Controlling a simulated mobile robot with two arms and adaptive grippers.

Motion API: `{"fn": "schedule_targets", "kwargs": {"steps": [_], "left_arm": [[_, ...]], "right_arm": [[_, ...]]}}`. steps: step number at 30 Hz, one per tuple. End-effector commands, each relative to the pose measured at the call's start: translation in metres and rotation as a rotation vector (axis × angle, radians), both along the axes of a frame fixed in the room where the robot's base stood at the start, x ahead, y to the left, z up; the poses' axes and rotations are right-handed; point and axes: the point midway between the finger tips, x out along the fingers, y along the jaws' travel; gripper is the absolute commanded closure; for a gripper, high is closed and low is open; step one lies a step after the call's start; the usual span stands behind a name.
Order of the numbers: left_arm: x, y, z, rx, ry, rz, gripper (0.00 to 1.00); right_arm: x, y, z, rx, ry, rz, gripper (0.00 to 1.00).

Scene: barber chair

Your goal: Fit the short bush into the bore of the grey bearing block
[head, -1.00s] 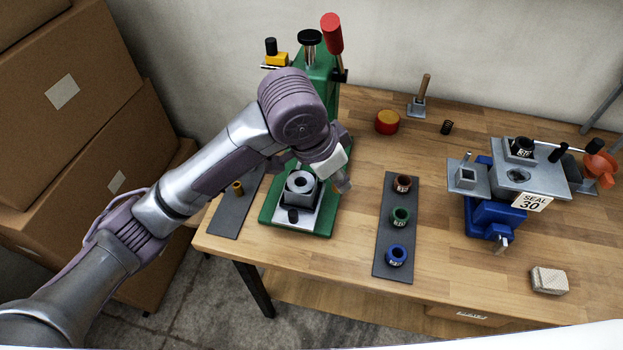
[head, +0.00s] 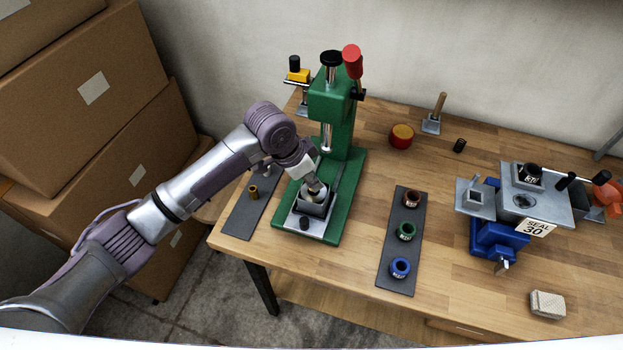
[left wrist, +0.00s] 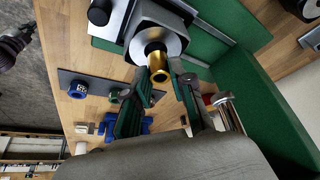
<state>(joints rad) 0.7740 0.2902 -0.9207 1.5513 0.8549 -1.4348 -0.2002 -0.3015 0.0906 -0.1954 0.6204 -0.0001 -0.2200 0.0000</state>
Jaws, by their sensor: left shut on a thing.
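The grey bearing block (head: 317,207) stands on the green press's base, its round steel top facing up. In the left wrist view the block (left wrist: 139,17) has a brass bush (left wrist: 158,66) at its bore. My left gripper (head: 316,188) is low over the block, and its two dark green fingers (left wrist: 158,70) are shut on this bush. The bush is in line with the bore; how deep it sits cannot be told. My fingers hide it in the head view. Another brass bush (head: 253,192) stands on the dark left mat. My right gripper is out of view.
The green press column (head: 336,125) rises right behind the block, its ram above. A dark mat (head: 392,250) with red, green and blue rings lies to the right. Bare wood lies between.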

Motion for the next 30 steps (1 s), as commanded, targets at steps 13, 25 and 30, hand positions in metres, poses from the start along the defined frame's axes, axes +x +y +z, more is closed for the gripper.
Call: {"fn": "schedule_targets", "kwargs": {"steps": [13, 25, 30], "left_arm": [[0.000, 0.000, -0.020, -0.001, 0.000, 0.000, 1.00], [0.000, 0.000, -0.023, 0.000, 0.000, 0.000, 0.52], [0.000, 0.000, -0.021, -0.001, 0.000, 0.000, 0.52]], "right_arm": [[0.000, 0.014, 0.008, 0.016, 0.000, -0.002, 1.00], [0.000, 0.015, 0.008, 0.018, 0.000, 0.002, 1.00], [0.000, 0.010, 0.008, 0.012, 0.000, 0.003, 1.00]]}}
